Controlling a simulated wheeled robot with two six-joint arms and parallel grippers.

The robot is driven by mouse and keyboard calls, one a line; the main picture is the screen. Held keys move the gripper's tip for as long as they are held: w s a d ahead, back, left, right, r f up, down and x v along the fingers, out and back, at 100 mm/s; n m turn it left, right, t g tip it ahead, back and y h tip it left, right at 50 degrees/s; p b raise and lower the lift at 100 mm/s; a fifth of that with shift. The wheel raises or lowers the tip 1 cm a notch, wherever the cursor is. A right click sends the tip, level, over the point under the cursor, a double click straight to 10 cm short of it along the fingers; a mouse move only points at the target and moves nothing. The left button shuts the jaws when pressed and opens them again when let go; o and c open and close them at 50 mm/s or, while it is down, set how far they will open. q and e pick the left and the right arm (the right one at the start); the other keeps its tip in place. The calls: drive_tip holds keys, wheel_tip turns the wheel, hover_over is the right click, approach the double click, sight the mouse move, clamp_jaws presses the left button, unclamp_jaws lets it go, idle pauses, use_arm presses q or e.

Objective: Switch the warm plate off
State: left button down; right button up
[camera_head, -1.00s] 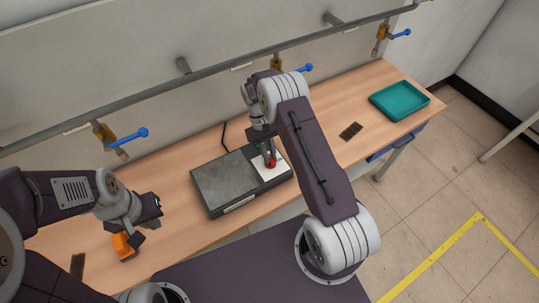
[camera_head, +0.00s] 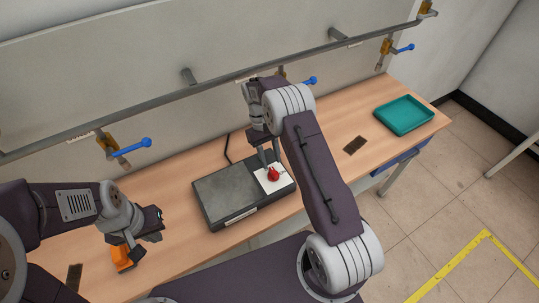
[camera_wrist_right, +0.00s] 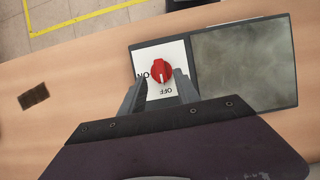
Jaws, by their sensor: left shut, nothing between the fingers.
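The warm plate (camera_head: 226,189) is a dark flat box with a grey top on the wooden bench. Its red knob (camera_head: 273,174) sits on a white panel at its right end. In the right wrist view the knob (camera_wrist_right: 161,72) has its white mark pointing down, toward the "OFF" label (camera_wrist_right: 167,92); "ON" is to its left. My right gripper (camera_head: 266,158) is open and empty just behind the knob, its fingers apart in the wrist view. My left gripper (camera_head: 137,252) is shut and empty at the left, close to an orange object.
The orange object (camera_head: 121,258) is partly hidden by my left gripper. A teal tray (camera_head: 404,115) stands at the bench's right end. A dark rectangular patch (camera_head: 355,145) lies between. A rail with blue-handled valves (camera_head: 132,148) runs along the wall.

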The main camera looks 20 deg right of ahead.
drive_tip(key=v, duration=0.5)
drive_tip(key=shift+s, duration=0.1)
drive_tip(key=s+a+r+t, duration=0.1)
drive_tip(key=s+r, duration=0.2)
drive_tip(key=r, duration=0.2)
drive_tip(key=s+r+t, duration=0.1)
drive_tip(key=s+r, duration=0.2)
drive_tip(key=r, duration=0.3)
drive_tip(key=s+a+f+m+t, duration=0.1)
drive_tip(key=s+f+m+t, duration=0.1)
drive_tip(key=s+f, duration=0.7)
drive_tip(key=s+t, duration=0.1)
drive_tip(key=s, duration=0.2)
drive_tip(key=shift+s+a+t+y, duration=0.2)
drive_tip(key=shift+s+t+y, duration=0.1)
drive_tip(key=shift+y, duration=0.1)
